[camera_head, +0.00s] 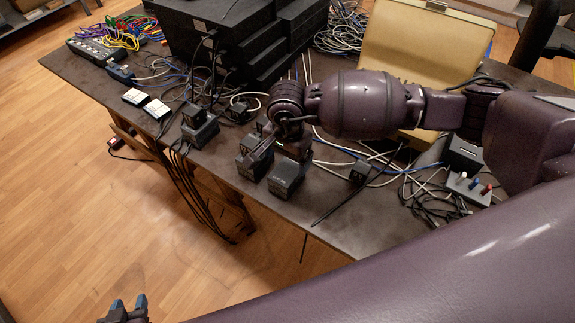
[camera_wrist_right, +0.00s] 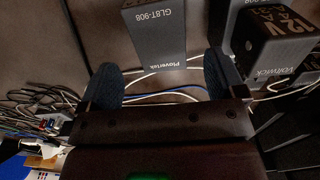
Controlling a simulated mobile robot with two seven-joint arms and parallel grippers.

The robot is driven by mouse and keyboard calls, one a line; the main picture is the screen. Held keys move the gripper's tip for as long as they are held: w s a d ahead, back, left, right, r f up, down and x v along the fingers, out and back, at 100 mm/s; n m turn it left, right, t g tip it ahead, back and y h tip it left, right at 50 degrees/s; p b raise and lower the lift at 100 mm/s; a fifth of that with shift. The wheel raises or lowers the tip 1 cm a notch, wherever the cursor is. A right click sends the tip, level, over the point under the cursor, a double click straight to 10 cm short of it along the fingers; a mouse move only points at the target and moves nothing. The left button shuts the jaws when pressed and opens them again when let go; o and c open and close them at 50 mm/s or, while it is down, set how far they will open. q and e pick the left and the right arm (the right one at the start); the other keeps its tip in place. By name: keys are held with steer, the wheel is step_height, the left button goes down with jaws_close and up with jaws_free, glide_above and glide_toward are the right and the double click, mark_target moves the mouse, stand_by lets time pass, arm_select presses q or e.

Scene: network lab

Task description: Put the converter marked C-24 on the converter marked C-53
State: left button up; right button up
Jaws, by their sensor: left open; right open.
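Several dark box-shaped converters stand near the table's front edge in the head view. One small block (camera_head: 193,115) sits on a larger one (camera_head: 201,134) at the left. Two more, a left box (camera_head: 253,164) and a right box (camera_head: 286,178), stand below my right gripper (camera_head: 272,148). No C-24 or C-53 mark is readable. My left gripper (camera_head: 127,312) is open and empty, low at the left.
Stacked black equipment (camera_head: 240,35) stands behind. A beige case (camera_head: 415,50) is at the back right. Loose cables, a small black block (camera_head: 360,172) and a switch box (camera_head: 468,188) clutter the right. Cables hang over the front edge.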

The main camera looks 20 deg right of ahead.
mark_target(287, 170)
step_height(287, 170, up, 7)
steer(key=shift+f, duration=0.2)
stand_by(0.6)
